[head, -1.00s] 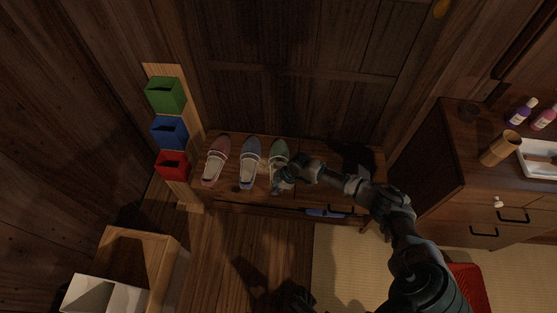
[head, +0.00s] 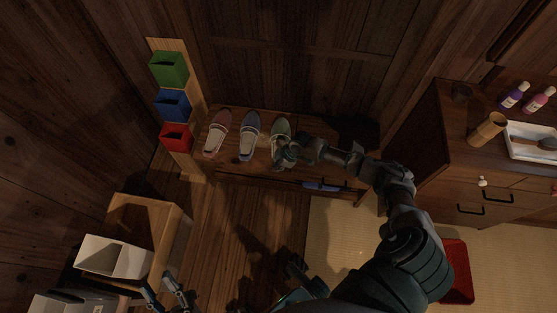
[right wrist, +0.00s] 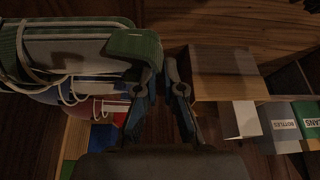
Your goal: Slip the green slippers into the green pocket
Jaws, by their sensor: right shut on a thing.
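The green slippers (head: 281,128) are at the right end of the row on the wooden bench. My right gripper (head: 284,157) is at their near end and hides part of them. In the right wrist view, its fingers (right wrist: 160,88) are shut on the green slippers (right wrist: 75,48). I cannot tell whether they are clear of the bench. The green pocket (head: 171,70) is the top one on a wooden board at the left, its opening facing up. My left gripper (head: 165,290) is at the bottom left, open and empty, below a white bin.
A blue pocket (head: 173,105) and a red pocket (head: 176,137) sit below the green one. Red slippers (head: 217,133) and blue slippers (head: 249,136) stand on the bench (head: 232,170). A white bin (head: 110,260) is at the left; a dresser (head: 455,150) stands at the right.

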